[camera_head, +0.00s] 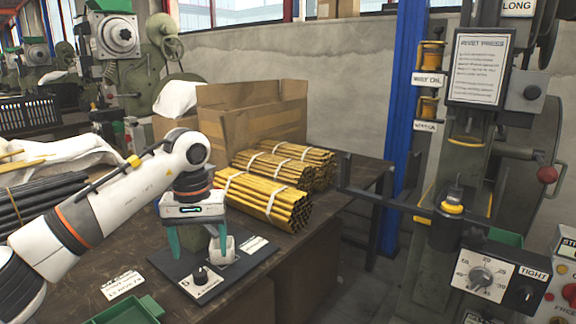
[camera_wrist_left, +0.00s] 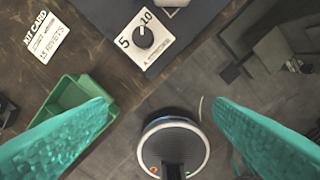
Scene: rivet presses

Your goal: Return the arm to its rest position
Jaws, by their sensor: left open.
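My left arm comes in from the left in the head view, over the workbench (camera_head: 75,280). My left gripper (camera_head: 198,250) points down with its teal fingers spread. In the head view it overlaps a black plate (camera_head: 240,262) that bears a dial and a small white cup (camera_head: 222,250). In the left wrist view the gripper (camera_wrist_left: 162,108) is open, with nothing held between the fingers. The dial (camera_wrist_left: 144,38) shows beyond the fingertips there. My right gripper is not in view.
Bundles of yellow rods (camera_head: 265,200) and a cardboard box (camera_head: 250,115) stand behind the gripper. A green tray (camera_head: 125,312) and a white card (camera_head: 122,285) lie near the bench's front. A rivet press (camera_head: 465,160) stands at right, across open floor.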

